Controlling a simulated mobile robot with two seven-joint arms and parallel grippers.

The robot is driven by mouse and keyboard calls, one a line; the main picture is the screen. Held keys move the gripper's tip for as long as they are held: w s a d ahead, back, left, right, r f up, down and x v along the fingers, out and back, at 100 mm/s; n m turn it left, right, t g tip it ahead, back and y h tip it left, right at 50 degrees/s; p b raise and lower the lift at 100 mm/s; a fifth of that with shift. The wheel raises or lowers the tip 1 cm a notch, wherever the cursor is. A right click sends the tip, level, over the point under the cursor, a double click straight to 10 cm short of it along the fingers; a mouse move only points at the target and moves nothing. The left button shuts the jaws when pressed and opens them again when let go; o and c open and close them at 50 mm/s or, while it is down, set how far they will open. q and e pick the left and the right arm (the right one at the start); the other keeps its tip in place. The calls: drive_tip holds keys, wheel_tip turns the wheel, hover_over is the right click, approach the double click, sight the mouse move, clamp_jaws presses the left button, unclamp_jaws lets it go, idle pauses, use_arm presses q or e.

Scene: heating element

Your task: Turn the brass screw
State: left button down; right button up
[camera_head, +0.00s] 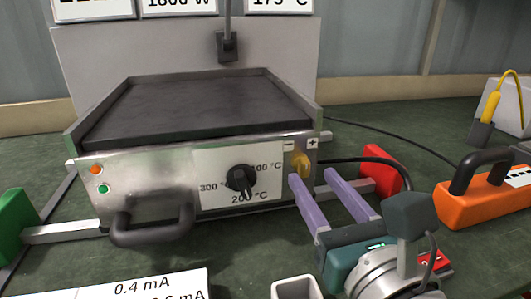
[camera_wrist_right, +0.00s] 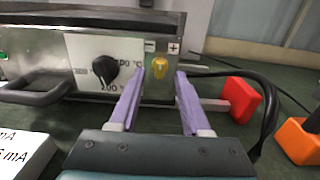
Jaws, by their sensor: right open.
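The brass screw (camera_head: 299,164) sits on the front panel of the metal heating element, at its right end below the minus and plus marks. It also shows in the right wrist view (camera_wrist_right: 160,66), beyond and between my fingertips. My right gripper (camera_head: 323,176) is open, with two purple fingers pointing at the panel. In the head view the left finger's tip is just below the screw, and the right finger's tip is to its right. I cannot tell whether either finger touches it. In the wrist view the right gripper (camera_wrist_right: 160,74) looks empty. My left gripper is not in view.
A black dial (camera_head: 241,179) and a dark handle (camera_head: 152,226) are on the panel left of the screw. A red block (camera_head: 381,171) is right of the fingers, with a black cable passing near. An orange tool (camera_head: 482,195) lies at right. A white-walled box (camera_head: 296,289) is in front.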

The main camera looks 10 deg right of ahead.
sight(306, 169)
drive_tip(key=shift+w+a, duration=0.1)
drive_tip(key=shift+w, duration=1.6)
drive_tip(key=shift+c, duration=0.3)
clamp_jaws()
